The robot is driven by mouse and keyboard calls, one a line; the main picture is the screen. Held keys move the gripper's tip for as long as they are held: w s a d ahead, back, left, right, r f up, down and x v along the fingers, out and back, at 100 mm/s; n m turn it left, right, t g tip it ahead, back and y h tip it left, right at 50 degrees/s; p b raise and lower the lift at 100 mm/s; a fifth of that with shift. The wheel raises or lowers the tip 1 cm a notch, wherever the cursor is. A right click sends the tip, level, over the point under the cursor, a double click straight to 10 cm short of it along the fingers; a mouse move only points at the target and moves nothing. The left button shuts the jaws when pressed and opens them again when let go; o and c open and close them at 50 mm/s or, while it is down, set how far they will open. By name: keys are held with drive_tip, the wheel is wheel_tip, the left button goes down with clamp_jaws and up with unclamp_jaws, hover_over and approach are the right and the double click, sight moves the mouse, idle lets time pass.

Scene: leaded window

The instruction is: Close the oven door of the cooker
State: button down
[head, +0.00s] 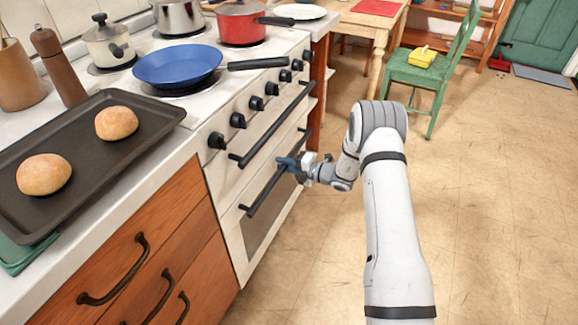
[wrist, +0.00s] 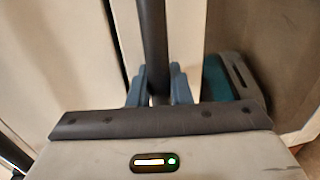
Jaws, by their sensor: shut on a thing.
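The cooker (head: 218,178) is white, with black knobs and two dark bar handles on its front. The oven door (head: 235,245) is the lower one, with a dark window. It looks flush or nearly flush with the front; I cannot tell whether a small gap stays. My gripper (head: 289,164) is shut on the lower handle (head: 262,194), toward its far end. In the wrist view, the blue fingers of my gripper (wrist: 158,86) sit on both sides of the dark handle bar (wrist: 152,35), which partly hides the door behind it.
A blue frying pan (head: 178,65) and a red pot (head: 240,22) stand on the hob. Wooden drawers (head: 150,262) and a tray (head: 70,185) with two buns are on the left. A green chair (head: 430,80) stands at the back. The floor (head: 480,210) to the right is clear.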

drive_tip(key=c, duration=1.5)
unclamp_jaws()
drive_tip(key=shift+a+r, duration=0.1)
drive_tip(key=shift+a, duration=0.15)
drive_tip(key=shift+c, duration=0.2)
drive_tip(key=shift+o, duration=0.8)
drive_tip(key=shift+d, duration=0.15)
drive_tip(key=shift+s+d, duration=0.1)
drive_tip(key=shift+d, duration=0.05)
drive_tip(key=p+v, duration=0.1)
drive_tip(key=v, duration=0.6)
drive_tip(key=shift+d, duration=0.25)
drive_tip(key=shift+s, duration=0.1)
